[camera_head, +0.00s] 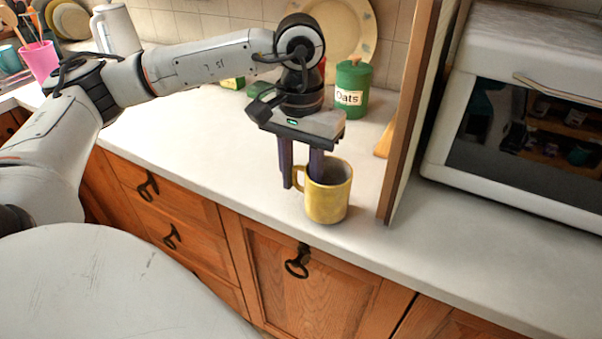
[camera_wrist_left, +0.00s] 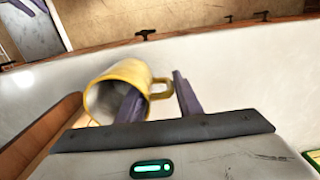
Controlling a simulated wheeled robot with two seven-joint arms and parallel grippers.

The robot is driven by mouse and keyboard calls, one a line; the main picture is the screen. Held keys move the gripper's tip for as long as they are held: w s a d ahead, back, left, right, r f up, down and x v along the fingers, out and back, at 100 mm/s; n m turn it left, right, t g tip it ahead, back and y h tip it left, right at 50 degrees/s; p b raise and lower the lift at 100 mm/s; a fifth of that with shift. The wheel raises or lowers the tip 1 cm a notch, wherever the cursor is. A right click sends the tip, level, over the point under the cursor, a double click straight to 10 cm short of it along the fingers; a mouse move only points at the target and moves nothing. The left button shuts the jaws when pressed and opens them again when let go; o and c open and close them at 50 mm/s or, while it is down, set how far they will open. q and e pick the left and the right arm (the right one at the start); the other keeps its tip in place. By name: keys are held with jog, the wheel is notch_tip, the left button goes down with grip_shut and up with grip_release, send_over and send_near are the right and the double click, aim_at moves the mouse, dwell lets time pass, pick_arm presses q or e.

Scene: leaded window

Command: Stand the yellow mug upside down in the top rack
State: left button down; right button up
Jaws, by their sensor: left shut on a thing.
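The yellow mug (camera_head: 330,198) is upright at the front edge of the counter, its opening up and its handle to the left. My left gripper (camera_head: 302,181) points down and is shut on the mug's handle side. In the left wrist view, one finger of the gripper (camera_wrist_left: 157,95) reaches into the opening of the mug (camera_wrist_left: 128,73); the other is outside, beyond the handle. I cannot tell whether the mug's base touches the counter. No rack shows in either view.
A wooden panel edge (camera_head: 410,110) stands upright just right of the mug. A white appliance with a dark glass front (camera_head: 530,125) is farther right. A green Oats canister (camera_head: 351,90) stands behind. The counter (camera_head: 200,150) to the left is clear.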

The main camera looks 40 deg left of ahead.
pick_arm(q)
jog(key=shift+f+b, duration=0.45)
jog(key=shift+f, duration=0.05)
jog(key=c, duration=1.2)
grip_release()
notch_tip(320, 180, up, 10)
jog(key=shift+r, duration=0.25)
jog(key=shift+s, duration=0.1)
